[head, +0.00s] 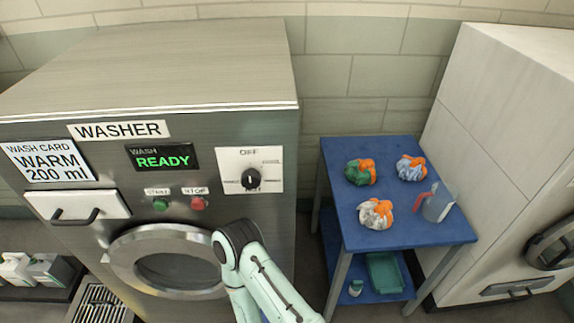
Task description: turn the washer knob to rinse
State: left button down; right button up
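The washer (270,120) is a large brushed-metal machine on the left with a WASHER label. Its knob (250,178) is small and black, on a white dial plate (272,180) at the right of the front panel. OFF is printed at the top of the dial; the other marks are too small to read surely, and I cannot tell where the knob points. The display (163,158) reads WASH READY. A bent pale-green arm of mine is in front of the washer, below the dial. Neither gripper is in view.
A green button (160,204) and a red button (198,203) sit left of the dial, above the round door (124,254). A drawer (78,204) is at left. A blue table (407,232) at right holds several cloth bundles and a jug (438,205).

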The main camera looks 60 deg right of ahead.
aim_at(250, 178)
jog(key=k+l+z, duration=0.1)
jog(key=l+z, duration=0.9)
jog(key=l, duration=0.15)
